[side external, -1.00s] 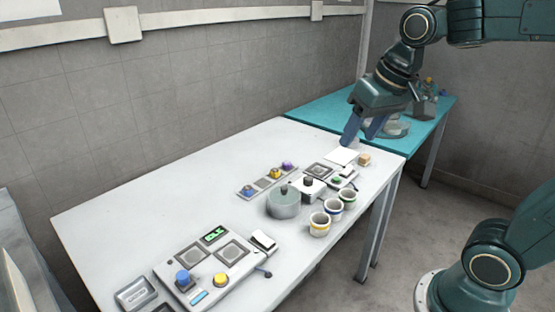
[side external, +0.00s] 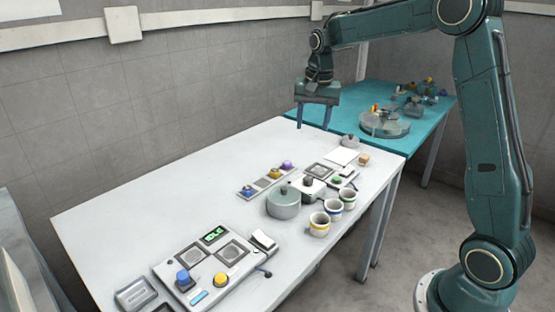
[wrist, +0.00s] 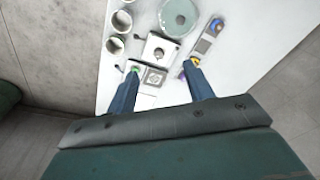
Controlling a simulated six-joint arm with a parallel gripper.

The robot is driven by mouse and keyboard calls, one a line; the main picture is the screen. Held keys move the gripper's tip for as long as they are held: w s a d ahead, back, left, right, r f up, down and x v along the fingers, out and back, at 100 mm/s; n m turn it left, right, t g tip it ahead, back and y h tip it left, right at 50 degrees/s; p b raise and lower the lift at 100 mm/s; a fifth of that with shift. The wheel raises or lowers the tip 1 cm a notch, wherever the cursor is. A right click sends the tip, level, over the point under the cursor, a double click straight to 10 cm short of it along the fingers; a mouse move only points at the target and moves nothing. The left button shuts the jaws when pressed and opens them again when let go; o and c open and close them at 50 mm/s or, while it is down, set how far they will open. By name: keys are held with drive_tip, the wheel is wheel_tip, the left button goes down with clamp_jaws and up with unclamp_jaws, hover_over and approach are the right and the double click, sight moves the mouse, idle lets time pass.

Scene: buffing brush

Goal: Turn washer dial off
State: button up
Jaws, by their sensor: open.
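No part is clearly marked as a washer dial. A dark knob (side external: 308,181) stands on a small white box (side external: 313,194) on the white table; the box also shows in the wrist view (wrist: 157,51) between and beyond my fingertips. Beside it is a round grey drum (side external: 283,206) with a small dark knob on top. My gripper (side external: 313,128) is open and empty, pointing down above the far end of the white table. It is apart from the knobs, and its fingers also show in the wrist view (wrist: 160,68).
Several cups (side external: 333,208) stand along the front edge. A strip of coloured knobs (side external: 267,178) lies behind the drum. A panel (side external: 215,262) with a green display sits nearer the camera. A teal table (side external: 350,120) holds a round grey fixture (side external: 385,124). The back-left white table is clear.

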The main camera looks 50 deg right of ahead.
sight(308, 178)
drive_tip(key=w+d+f+m+g, duration=0.1)
drive_tip(key=w+d+f+m, duration=0.2)
drive_tip(key=w+d+f, duration=0.2)
wheel_tip(308, 178, down, 4)
drive_tip(key=shift+d, duration=1.2)
drive_tip(key=shift+f, duration=0.15)
wheel_tip(308, 178, down, 14)
drive_tip(key=shift+r, duration=0.25)
drive_tip(key=c, duration=1)
